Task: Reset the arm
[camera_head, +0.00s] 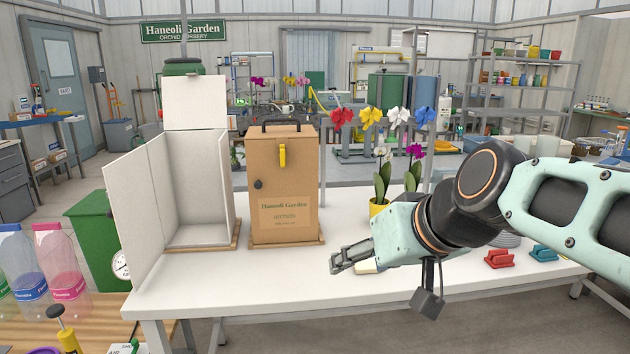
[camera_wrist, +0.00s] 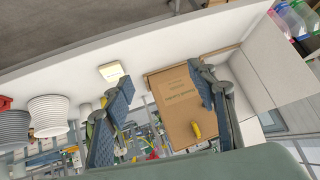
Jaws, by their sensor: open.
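My gripper (camera_head: 350,258) is at the end of my arm, which reaches in from the right in the head view. It hangs over the white table (camera_head: 240,290), in front of and to the right of the closed cardboard carrier box (camera_head: 283,190). The fingers stand apart with nothing between them. In the wrist view my gripper (camera_wrist: 160,105) is also open, with the cardboard box (camera_wrist: 180,100) seen beyond the fingers. A small pale yellow block (camera_head: 368,267) lies on the table behind the gripper, partly hidden; it also shows in the wrist view (camera_wrist: 111,71).
An open white box (camera_head: 190,185) stands left of the cardboard one. A potted purple orchid (camera_head: 382,185) stands behind my arm. Red (camera_head: 498,258) and teal (camera_head: 543,252) holders sit at the right. Plastic bottles (camera_head: 62,262) stand at lower left. The table's front middle is clear.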

